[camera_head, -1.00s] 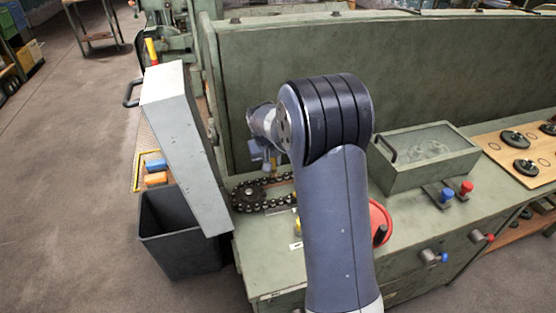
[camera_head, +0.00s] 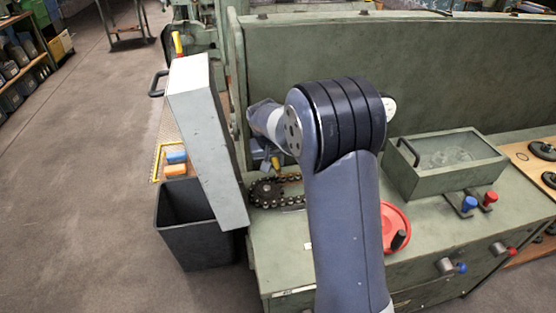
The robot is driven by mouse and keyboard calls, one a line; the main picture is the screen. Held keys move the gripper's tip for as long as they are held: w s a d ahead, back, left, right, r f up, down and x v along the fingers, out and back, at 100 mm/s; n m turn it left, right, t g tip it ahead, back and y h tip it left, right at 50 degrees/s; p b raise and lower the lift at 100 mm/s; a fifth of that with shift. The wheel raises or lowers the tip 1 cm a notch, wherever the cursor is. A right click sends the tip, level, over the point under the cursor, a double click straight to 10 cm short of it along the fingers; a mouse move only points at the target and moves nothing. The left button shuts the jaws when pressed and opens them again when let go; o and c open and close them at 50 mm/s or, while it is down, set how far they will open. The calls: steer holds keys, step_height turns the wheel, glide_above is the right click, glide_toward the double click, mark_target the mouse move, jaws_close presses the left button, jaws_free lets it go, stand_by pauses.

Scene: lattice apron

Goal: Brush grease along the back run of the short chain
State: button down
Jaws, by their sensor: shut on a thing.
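The short chain (camera_head: 268,203) is dark and runs around a sprocket (camera_head: 265,189) at the left end of the green bench top. Its right part is hidden behind my arm. My gripper (camera_head: 270,158) is small and partly hidden by my arm, just above the back run of the chain. It is shut on a thin thing with a yellowish part (camera_head: 276,164), which looks like the brush. Its bristles are not clear, and I cannot tell whether it touches the chain.
A grey hinged panel (camera_head: 208,140) stands left of the chain, above a black bin (camera_head: 195,235). A lidded green box (camera_head: 447,163) and blue and red knobs (camera_head: 489,199) are farther right. A tall green back panel (camera_head: 430,70) closes the rear.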

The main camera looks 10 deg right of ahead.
steer(key=shift+a, duration=0.15)
steer(key=shift+r+p, duration=2.05)
steer(key=shift+r, duration=1)
steer(key=shift+r, duration=0.1)
steer(key=shift+r+p, duration=1.05)
steer(key=shift+r, duration=0.35)
steer(key=shift+f, duration=0.15)
steer(key=shift+b+x, duration=0.5)
steer(key=shift+x, duration=0.4)
steer(key=shift+s, duration=0.1)
steer(key=shift+f, duration=0.1)
